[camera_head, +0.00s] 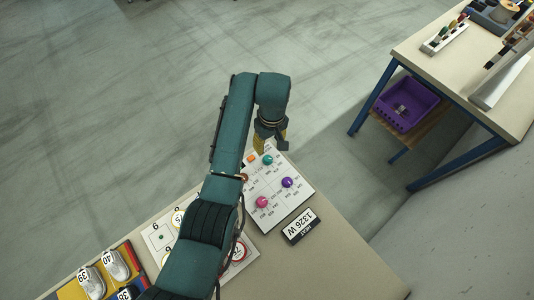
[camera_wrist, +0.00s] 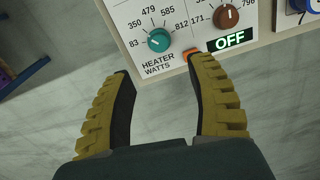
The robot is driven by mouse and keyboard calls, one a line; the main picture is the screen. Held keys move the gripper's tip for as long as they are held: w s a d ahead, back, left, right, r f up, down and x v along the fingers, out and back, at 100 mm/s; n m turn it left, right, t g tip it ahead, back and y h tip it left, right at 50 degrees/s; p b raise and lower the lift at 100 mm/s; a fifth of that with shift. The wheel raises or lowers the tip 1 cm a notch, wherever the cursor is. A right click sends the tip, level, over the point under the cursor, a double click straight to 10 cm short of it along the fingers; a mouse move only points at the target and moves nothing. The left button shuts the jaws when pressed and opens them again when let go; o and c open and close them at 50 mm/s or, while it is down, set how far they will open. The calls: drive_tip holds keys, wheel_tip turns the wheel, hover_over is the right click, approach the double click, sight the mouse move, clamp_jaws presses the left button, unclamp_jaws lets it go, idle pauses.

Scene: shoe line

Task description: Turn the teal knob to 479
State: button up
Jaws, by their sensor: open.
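The teal knob (camera_wrist: 159,40) sits on a white panel (camera_wrist: 180,14) in the wrist view, with the label HEATER WATTS below it. Around it are the numbers 83, 350, 479, 585 and 812. A pale mark on the knob seems to face left, near 83, but is small. In the head view the teal knob (camera_head: 268,160) is near the panel's far edge. My gripper (camera_wrist: 158,76) is open and empty; its yellow fingers with dark pads are apart, short of the knob and not visibly touching it. In the head view my gripper (camera_head: 283,147) is beside the panel's far edge.
A brown knob (camera_wrist: 227,16), an orange button (camera_wrist: 191,54) and a green OFF display (camera_wrist: 230,40) are close to the teal knob. Pink (camera_head: 262,202) and purple (camera_head: 288,182) knobs share the panel. A sign reading 1326 W (camera_head: 300,226) stands beside it.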

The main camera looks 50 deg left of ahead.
sight(268, 158)
drive_tip(key=f+b, duration=0.1)
drive_tip(key=f, duration=0.9)
drive_tip(key=shift+s+b, duration=0.2)
drive_tip(key=shift+b, duration=0.2)
clamp_jaws()
